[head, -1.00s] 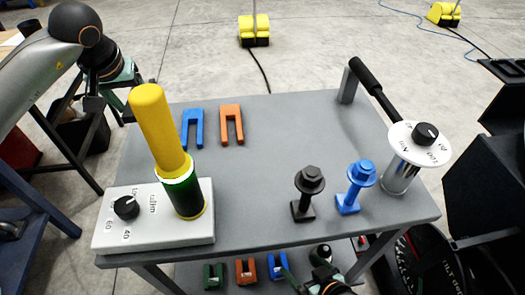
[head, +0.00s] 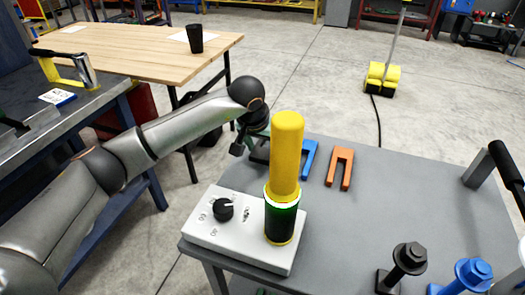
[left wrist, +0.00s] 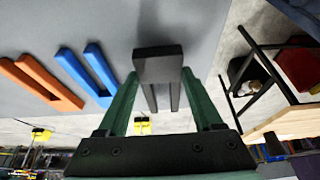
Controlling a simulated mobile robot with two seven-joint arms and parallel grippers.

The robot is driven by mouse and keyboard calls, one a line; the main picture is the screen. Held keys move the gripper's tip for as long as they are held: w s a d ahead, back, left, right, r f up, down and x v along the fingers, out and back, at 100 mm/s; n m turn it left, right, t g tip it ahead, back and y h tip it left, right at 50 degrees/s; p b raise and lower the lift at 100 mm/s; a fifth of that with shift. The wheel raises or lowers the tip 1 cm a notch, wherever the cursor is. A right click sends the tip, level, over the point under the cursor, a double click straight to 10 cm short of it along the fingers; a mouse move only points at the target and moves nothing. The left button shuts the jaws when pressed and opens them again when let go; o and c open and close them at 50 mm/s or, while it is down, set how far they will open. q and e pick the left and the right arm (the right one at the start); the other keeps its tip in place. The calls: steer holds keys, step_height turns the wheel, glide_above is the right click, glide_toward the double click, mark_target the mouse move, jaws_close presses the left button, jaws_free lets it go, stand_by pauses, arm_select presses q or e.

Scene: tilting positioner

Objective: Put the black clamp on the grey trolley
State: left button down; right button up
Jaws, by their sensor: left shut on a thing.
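The black clamp (left wrist: 158,66), a dark two-pronged piece, sits between the green fingers of my left gripper (left wrist: 157,90) in the left wrist view. In the head view my left gripper (head: 257,148) is at the back left corner of the grey trolley (head: 400,190), partly hidden behind the yellow column. The gripper is shut on the clamp. A dark shadow lies on the grey top beside the clamp in the left wrist view; I cannot tell whether the clamp touches the top. My right gripper is not in view.
A blue clamp (head: 309,160) and an orange clamp (head: 341,168) lie to the right of my left gripper. The yellow column (head: 285,160) stands on a white dial box (head: 225,235) in front. Black (head: 406,265) and blue (head: 470,277) bolt-like pieces stand at the front right.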

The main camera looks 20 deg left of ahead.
arm_select(q)
steer(key=shift+f, duration=0.65)
steer(key=shift+f, duration=0.1)
steer(key=shift+c, duration=0.2)
jaws_free()
steer(key=shift+f, duration=0.1)
steer(key=shift+r, duration=0.25)
steer(key=v, duration=1.1)
steer(key=shift+s+r, duration=0.3)
